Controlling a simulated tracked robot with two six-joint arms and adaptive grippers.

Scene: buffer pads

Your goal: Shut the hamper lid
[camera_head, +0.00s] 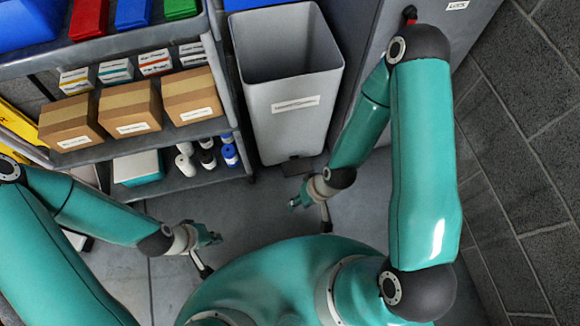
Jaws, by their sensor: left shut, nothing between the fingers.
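The hamper looks to be the tall grey bin (293,110) with a pale label on its front, upright on the floor at top centre. Its top is open and I see into its empty-looking inside. I cannot make out a lid clearly. My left gripper (210,237) is shut and empty, low over the floor, in front and to the left of the bin, apart from it. My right gripper (298,201) is just in front of the bin's base in the picture. It is small and partly turned away, so I cannot tell whether its fingers are open.
A grey shelf rack (190,185) stands left of the bin, with cardboard boxes (131,109), small cartons, coloured bins and bottles. A grey cabinet (361,45) stands close on the bin's right, before a block wall (520,130). Some floor (255,215) is clear between my grippers.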

